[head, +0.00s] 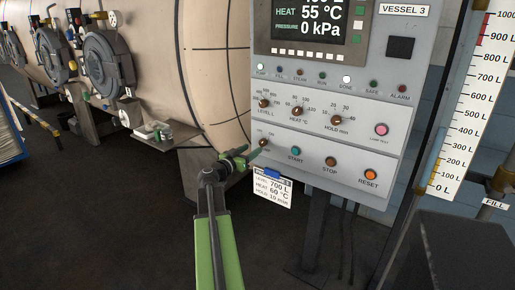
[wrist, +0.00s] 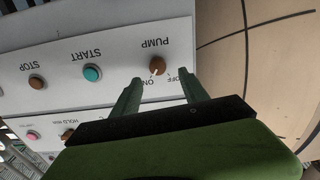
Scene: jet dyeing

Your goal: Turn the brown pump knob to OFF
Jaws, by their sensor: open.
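The brown pump knob (wrist: 157,66) is on the lower left of the grey control panel, and it also shows in the head view (head: 264,142). The wrist view is upside down. There the PUMP label is above the knob, with ON and OFF below it. A pale mark on the knob appears to point to the ON side. My gripper (wrist: 160,88) is open and empty, with its two fingers either side of the knob's line and their tips just short of it. In the head view my gripper (head: 246,158) is at the panel's lower left edge, close to the knob.
The teal START button (wrist: 92,73) and brown STOP button (wrist: 37,81) are beside the knob. An orange RESET button (head: 370,174) is farther right. A card (head: 272,190) reading 700 L, 60 °C, 10 min hangs below the panel. A large tan vessel (head: 190,50) stands at left.

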